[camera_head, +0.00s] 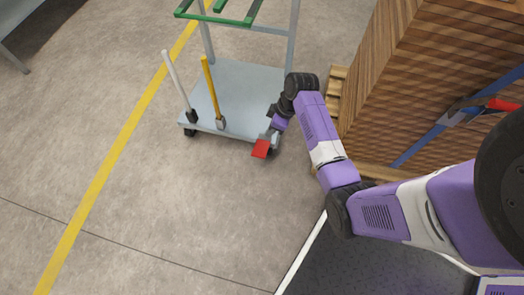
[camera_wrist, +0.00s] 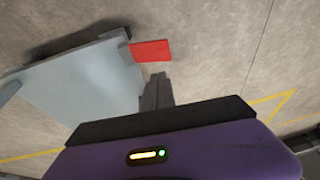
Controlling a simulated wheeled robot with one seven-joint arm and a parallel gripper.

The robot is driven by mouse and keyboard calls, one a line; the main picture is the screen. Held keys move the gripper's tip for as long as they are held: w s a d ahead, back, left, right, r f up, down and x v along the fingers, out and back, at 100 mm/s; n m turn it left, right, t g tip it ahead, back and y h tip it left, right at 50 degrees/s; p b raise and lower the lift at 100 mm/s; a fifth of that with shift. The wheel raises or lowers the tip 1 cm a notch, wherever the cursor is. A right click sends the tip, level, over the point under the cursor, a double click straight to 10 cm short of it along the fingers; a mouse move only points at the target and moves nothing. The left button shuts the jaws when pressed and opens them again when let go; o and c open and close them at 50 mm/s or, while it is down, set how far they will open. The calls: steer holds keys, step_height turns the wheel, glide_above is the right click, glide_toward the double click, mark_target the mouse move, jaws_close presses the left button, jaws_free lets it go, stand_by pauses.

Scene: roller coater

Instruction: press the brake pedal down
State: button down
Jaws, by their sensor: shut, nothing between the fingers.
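The brake pedal (camera_head: 261,148) is a flat red plate sticking out from the near right corner of the grey cart (camera_head: 240,90). In the wrist view the red pedal (camera_wrist: 150,50) lies just beyond my fingertips, beside the grey deck (camera_wrist: 80,85). My gripper (camera_head: 270,134) is at the cart's right corner, close to the pedal in the head view. Its fingers (camera_wrist: 157,80) are closed together and empty. I cannot tell whether the fingertips touch the pedal. The pedal's link to the cart is partly hidden by my gripper in the head view.
A white lever (camera_head: 178,85) and a yellow lever (camera_head: 212,90) stand on the cart's front edge. A green-topped frame (camera_head: 235,18) rises at its back. A wooden crate stack (camera_head: 410,80) on a pallet stands close to the right of my arm. The floor in front is clear.

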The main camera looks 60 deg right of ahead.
mark_target(259, 152)
steer(key=shift+w+d+r+y+b, duration=0.15)
steer(key=shift+w+d+b, duration=0.05)
steer(key=shift+d, duration=0.3)
steer(key=shift+w+d+r+y+b, duration=0.1)
steer(key=shift+w+d+y+b, duration=0.05)
steer(key=shift+d, duration=0.3)
steer(key=shift+f, duration=0.1)
steer(key=b+x, duration=0.2)
steer(key=x, duration=0.2)
steer(key=s+b+x, duration=0.1)
steer(key=b+x, duration=0.1)
steer(key=x, duration=0.3)
steer(key=b+x, duration=0.3)
steer(key=x, duration=0.1)
steer(key=shift+s+a+f, duration=0.25)
steer(key=shift+a+f, duration=0.05)
steer(key=shift+f, duration=0.15)
steer(key=shift+a, duration=0.15)
